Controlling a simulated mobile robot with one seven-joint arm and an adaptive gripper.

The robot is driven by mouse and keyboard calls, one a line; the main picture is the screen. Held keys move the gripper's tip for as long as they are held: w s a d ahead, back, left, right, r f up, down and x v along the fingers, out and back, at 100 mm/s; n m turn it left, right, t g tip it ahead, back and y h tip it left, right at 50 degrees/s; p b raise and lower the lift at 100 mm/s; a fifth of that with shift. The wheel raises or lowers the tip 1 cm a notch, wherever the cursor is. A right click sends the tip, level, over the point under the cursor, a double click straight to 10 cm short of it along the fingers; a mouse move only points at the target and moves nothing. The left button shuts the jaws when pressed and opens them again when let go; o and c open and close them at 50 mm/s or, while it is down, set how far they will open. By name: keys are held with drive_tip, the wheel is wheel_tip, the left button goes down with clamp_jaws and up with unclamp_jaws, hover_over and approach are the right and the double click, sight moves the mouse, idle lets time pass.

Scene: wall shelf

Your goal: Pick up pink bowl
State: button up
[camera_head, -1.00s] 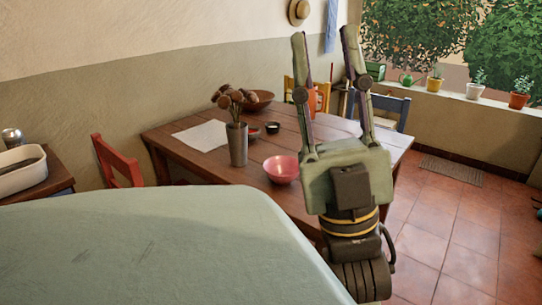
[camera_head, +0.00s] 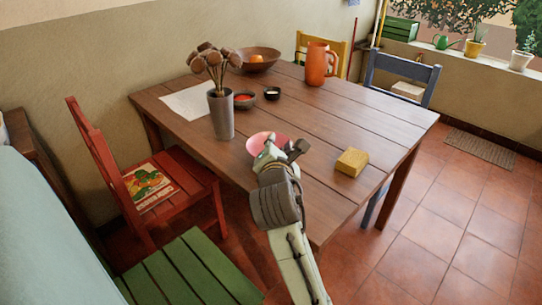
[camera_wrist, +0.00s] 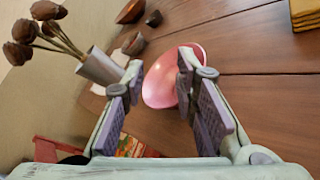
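The pink bowl (camera_head: 262,141) sits upright on the wooden table (camera_head: 319,122), near its front edge. In the head view my wrist and arm hide much of it. In the wrist view the bowl (camera_wrist: 168,77) lies just beyond the fingertips, in the gap between them. My gripper (camera_wrist: 158,82) is open, its two fingers spread and nothing held. In the head view its fingers are mostly hidden behind my wrist. I cannot tell whether a finger touches the bowl.
A grey vase of dried stems (camera_head: 221,112) stands left of the bowl. Small bowls (camera_head: 272,93), a brown bowl (camera_head: 262,58) and an orange jug (camera_head: 319,65) are further back. A yellow block (camera_head: 351,162) lies right. Red (camera_head: 180,187) and green (camera_head: 190,268) chairs stand at left and front.

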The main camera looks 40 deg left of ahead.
drive_tip(key=w+f, duration=0.1)
drive_tip(key=f, duration=0.1)
drive_tip(key=w+f+n+h, duration=0.1)
drive_tip(key=w, duration=0.1)
drive_tip(key=w+f+h+p, duration=0.1)
drive_tip(key=w+f, duration=0.1)
drive_tip(key=shift+a+f+n+g, duration=0.25)
drive_tip(key=shift+f+n+g, duration=0.05)
drive_tip(key=shift+f+p+x, duration=0.15)
drive_tip(key=shift+p+x, duration=0.3)
drive_tip(key=shift+x, duration=1.1)
drive_tip(key=shift+f+p+x, duration=0.2)
drive_tip(key=shift+p+x, duration=0.25)
drive_tip(key=shift+x, duration=1.05)
drive_tip(key=shift+s+d, duration=0.1)
drive_tip(key=shift+d, duration=0.05)
drive_tip(key=shift+c, duration=0.3)
clamp_jaws()
